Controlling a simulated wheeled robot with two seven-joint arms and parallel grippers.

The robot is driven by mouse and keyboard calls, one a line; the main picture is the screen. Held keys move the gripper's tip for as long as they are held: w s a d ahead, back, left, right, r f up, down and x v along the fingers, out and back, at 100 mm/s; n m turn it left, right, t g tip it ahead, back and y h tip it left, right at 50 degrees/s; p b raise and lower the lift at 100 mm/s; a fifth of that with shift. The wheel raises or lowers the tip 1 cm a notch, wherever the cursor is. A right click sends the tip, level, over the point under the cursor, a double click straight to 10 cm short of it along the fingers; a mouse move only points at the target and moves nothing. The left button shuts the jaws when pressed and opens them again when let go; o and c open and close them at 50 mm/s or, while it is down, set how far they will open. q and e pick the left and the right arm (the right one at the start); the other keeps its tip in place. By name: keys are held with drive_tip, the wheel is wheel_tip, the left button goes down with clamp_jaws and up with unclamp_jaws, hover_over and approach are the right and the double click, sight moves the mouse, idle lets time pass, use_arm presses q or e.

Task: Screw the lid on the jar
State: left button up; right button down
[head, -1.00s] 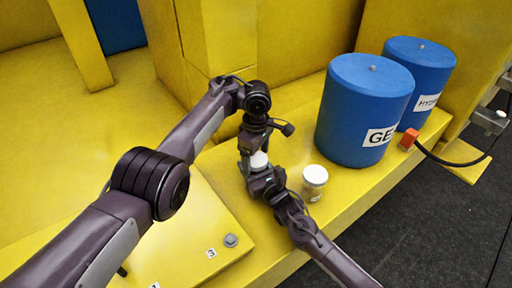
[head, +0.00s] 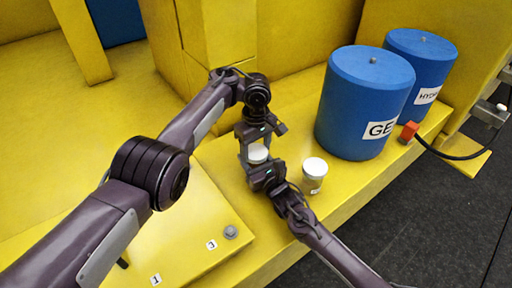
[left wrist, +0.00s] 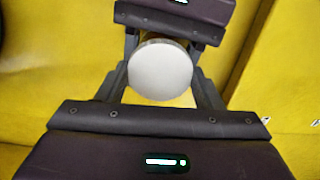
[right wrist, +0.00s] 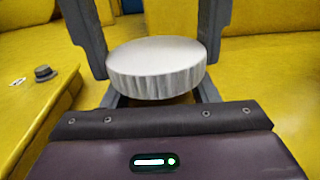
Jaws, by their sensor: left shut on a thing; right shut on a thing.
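A white round lid (head: 257,153) sits on top of a jar. Its ribbed side shows in the right wrist view (right wrist: 158,72), and its top in the left wrist view (left wrist: 160,70). My left gripper (head: 252,150) comes down from above, its two fingers shut on opposite sides of the lid. My right gripper (head: 256,168) comes in from the front right, shut on the jar just below the lid. The jar body is nearly all hidden by the lid and fingers. I cannot tell how far the lid is threaded on.
A second jar with a white lid (head: 314,170) stands close to the right of my right gripper. Two blue drums (head: 365,100) (head: 424,70) stand behind, with an orange connector (head: 409,131) and a black hose beside them. The yellow ledge ends above a dark floor.

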use_arm(q)
drive_tip(key=m, duration=0.4)
drive_tip(key=shift+m, duration=0.3)
drive_tip(key=m, duration=0.4)
drive_tip(key=o, duration=1.1)
drive_tip(key=shift+r, duration=2.25)
drive_tip(key=shift+c, duration=0.4)
